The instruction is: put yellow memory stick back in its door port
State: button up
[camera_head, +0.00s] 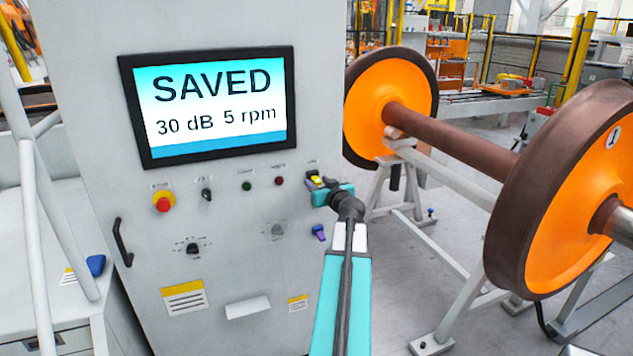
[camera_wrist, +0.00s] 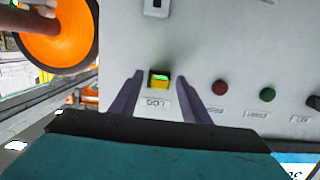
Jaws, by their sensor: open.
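The yellow memory stick (camera_wrist: 159,84) shows in the wrist view at the door panel, by the label reading LOG, with a green lit patch at its edge. It appears to sit in the port there; how deep is hidden. In the head view the stick (camera_head: 315,181) is a small yellow patch at the upper right of the cabinet door. My gripper (camera_wrist: 160,76) is open, its two dark fingers on either side of the stick with gaps visible. In the head view my gripper (camera_head: 319,185) is close against the door.
The cabinet screen (camera_head: 215,105) reads SAVED, 30 dB, 5 rpm. A red emergency button (camera_head: 163,204), knobs and a door handle (camera_head: 122,243) are on the door. A purple item (camera_head: 318,232) is below my gripper. The orange wheelset (camera_head: 455,140) stands to the right.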

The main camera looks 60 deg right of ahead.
jog(key=shift+w+d+f, duration=0.1)
jog(key=shift+w+d, duration=0.15)
jog(key=shift+w, duration=0.1)
grip_shut()
jog(key=shift+f+b+v, duration=0.25)
jog(key=shift+b+v, duration=0.55)
jog(key=shift+v, duration=0.3)
jog(key=shift+f+b+v, duration=0.25)
jog(key=shift+b+v, duration=0.55)
jog(key=shift+v, duration=0.3)
dwell(0.5)
jog(key=shift+s, duration=0.1)
